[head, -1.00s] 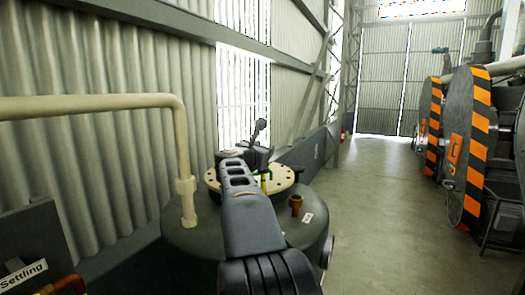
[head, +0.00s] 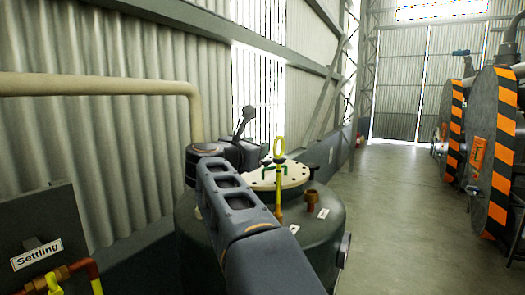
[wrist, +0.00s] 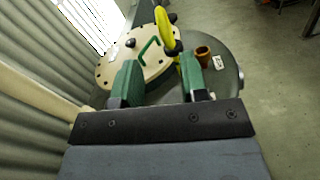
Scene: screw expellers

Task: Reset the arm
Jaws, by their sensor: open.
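My arm (head: 235,195) reaches out over a dark round tank (head: 325,225). My gripper (wrist: 158,62) shows in the wrist view as two green fingers, spread apart with nothing held between them.
A beige pipe (head: 100,84) runs along the corrugated wall at left. A panel with a "Settling" sign (head: 37,255) and a red-and-yellow valve is at lower left. Striped round machines (head: 490,150) stand at right. The floor (head: 385,220) between is clear.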

